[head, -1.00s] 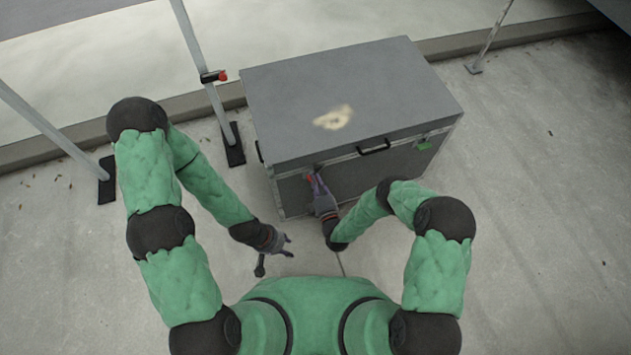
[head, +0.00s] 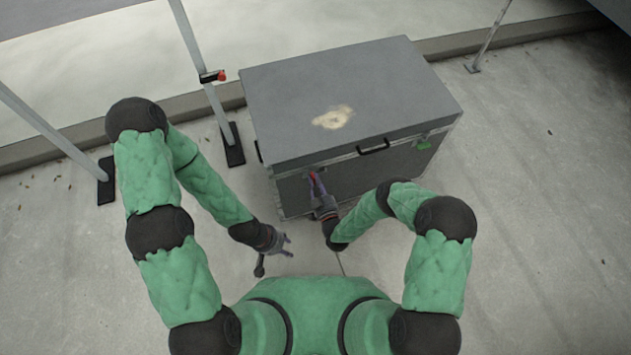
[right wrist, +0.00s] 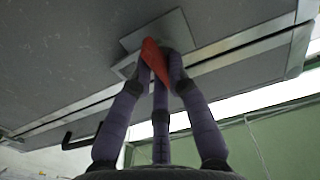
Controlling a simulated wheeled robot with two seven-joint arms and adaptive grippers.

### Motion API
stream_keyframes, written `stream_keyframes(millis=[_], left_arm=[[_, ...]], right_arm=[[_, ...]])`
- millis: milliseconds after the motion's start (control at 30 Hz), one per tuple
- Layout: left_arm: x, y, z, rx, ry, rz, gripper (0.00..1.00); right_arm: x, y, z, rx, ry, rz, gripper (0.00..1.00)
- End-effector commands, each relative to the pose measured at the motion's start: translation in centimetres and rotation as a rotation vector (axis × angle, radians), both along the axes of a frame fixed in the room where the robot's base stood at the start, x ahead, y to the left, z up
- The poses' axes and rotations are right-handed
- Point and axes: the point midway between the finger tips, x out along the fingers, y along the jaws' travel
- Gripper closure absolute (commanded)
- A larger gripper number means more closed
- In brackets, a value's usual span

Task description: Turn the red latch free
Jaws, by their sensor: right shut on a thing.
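The red latch (right wrist: 155,62) sits on a metal plate at the front of a grey case (head: 340,90), just under the lid edge. It also shows in the head view (head: 313,176). My right gripper (right wrist: 162,75) is shut on the red latch, with its purple fingers around it; the fingers hide part of the latch. In the head view my right gripper (head: 318,184) is against the case front, left of the middle. My left gripper (head: 285,246) is open and empty, low and to the left of the case, touching nothing.
The case has a black handle (head: 373,146) on its front and a green latch (head: 423,145) at the right. Grey metal posts (head: 205,85) stand behind and to the left, one with a red knob (head: 221,76). The floor right of the case is clear.

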Motion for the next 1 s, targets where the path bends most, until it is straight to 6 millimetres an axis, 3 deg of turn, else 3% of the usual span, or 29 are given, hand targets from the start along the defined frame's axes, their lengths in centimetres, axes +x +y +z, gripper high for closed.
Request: stream_keyframes(millis=[767, 800, 833, 867, 1000], left_arm=[[0.00, 0.00, -0.01, 0.000, 0.000, 0.000, 0.60], [0.00, 0.00, -0.01, 0.000, 0.000, 0.000, 0.60], [0.00, 0.00, -0.01, 0.000, 0.000, 0.000, 0.60], [0.00, 0.00, -0.01, 0.000, 0.000, 0.000, 0.60], [0.00, 0.00, 0.00, 0.000, 0.000, 0.000, 0.60]], right_arm=[[-0.12, 0.01, -0.16, 0.091, 0.034, 0.000, 1.00], [-0.12, 0.01, -0.16, 0.091, 0.034, 0.000, 0.72], [-0.12, 0.01, -0.16, 0.091, 0.034, 0.000, 0.63], [-0.11, 0.01, -0.15, 0.091, 0.033, 0.000, 0.59], [-0.07, 0.01, -0.11, 0.090, 0.031, 0.000, 0.59]])
